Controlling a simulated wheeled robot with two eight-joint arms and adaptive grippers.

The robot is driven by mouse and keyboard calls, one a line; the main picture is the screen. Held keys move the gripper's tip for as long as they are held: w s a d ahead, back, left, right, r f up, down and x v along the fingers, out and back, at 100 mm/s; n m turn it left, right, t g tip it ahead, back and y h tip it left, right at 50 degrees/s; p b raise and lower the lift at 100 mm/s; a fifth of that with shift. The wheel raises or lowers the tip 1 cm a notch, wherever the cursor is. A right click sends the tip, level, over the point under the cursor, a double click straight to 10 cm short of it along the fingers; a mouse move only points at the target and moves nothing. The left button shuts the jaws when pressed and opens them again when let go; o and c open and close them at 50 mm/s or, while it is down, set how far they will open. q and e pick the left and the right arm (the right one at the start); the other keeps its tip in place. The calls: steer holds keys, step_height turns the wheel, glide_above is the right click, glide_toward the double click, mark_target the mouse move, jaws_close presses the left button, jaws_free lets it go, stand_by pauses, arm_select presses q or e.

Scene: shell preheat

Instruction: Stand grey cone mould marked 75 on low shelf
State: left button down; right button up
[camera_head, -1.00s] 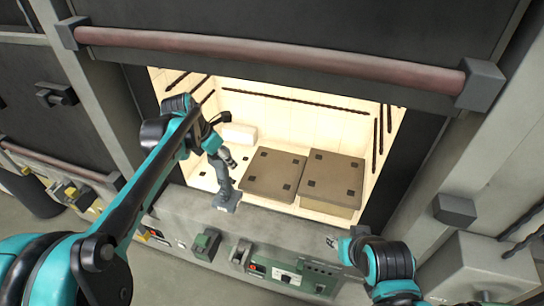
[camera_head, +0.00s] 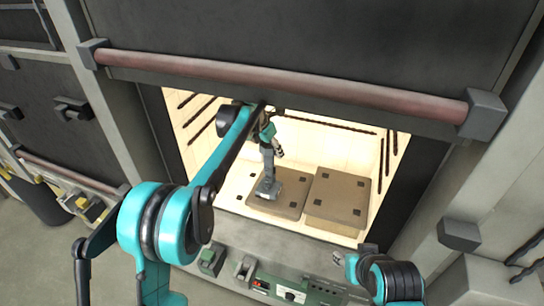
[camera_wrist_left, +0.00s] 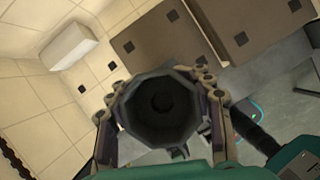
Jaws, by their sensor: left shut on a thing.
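The grey cone mould (camera_head: 267,180) is upright inside the lit kiln, with its flared base over the left part of the low shelf (camera_head: 294,204). I cannot tell whether the base touches the shelf. My left gripper (camera_head: 272,146) is shut on the mould's upper part. In the left wrist view the mould's dark eight-sided top (camera_wrist_left: 160,104) is between the two fingers (camera_wrist_left: 160,98), and the low shelf shows behind it (camera_wrist_left: 165,48). No 75 mark is legible. My right gripper (camera_head: 343,258) is low in front of the kiln, partly seen, its jaws unclear.
A higher brown shelf (camera_head: 338,192) stands close to the right of the low one. A white block (camera_wrist_left: 70,46) is by the kiln wall. The door with its red bar (camera_head: 280,80) hangs above the opening. The front sill (camera_head: 265,233) runs below.

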mark_target(269, 168)
arm_select(q)
step_height(269, 168, down, 3)
steer(key=shift+s+f, duration=0.1)
steer(key=shift+f, duration=0.1)
steer(key=c, duration=0.6)
jaws_free()
steer(key=shift+f, duration=0.1)
steer(key=shift+c, duration=0.2)
